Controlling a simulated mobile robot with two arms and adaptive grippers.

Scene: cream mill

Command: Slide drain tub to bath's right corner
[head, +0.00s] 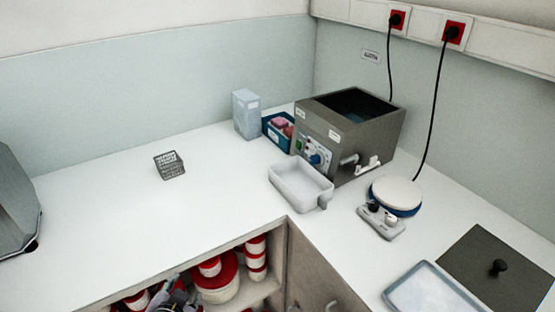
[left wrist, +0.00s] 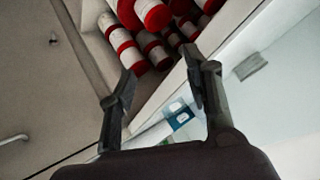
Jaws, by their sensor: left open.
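The drain tub (head: 290,196), a shallow pale rectangular tub with a small spout at its right end, rests on the white counter in front of the bath. The bath (head: 375,147) is a grey steel box, open on top, with a dial panel on its left front and a drain tap (head: 367,167) low on the right of its front. The tub is left of the tap, near the counter's inner front corner. My left gripper (left wrist: 160,63) is open and empty in the left wrist view, by the cabinet shelf. My right gripper is in neither view.
A hot plate (head: 396,196) with a cord stands right of the tub. A glass tray (head: 433,290) and dark lid (head: 490,262) lie front right. A blue bin (head: 277,132) and carton (head: 246,114) stand left of the bath. Red-and-white jars (head: 257,258) fill the shelf below.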

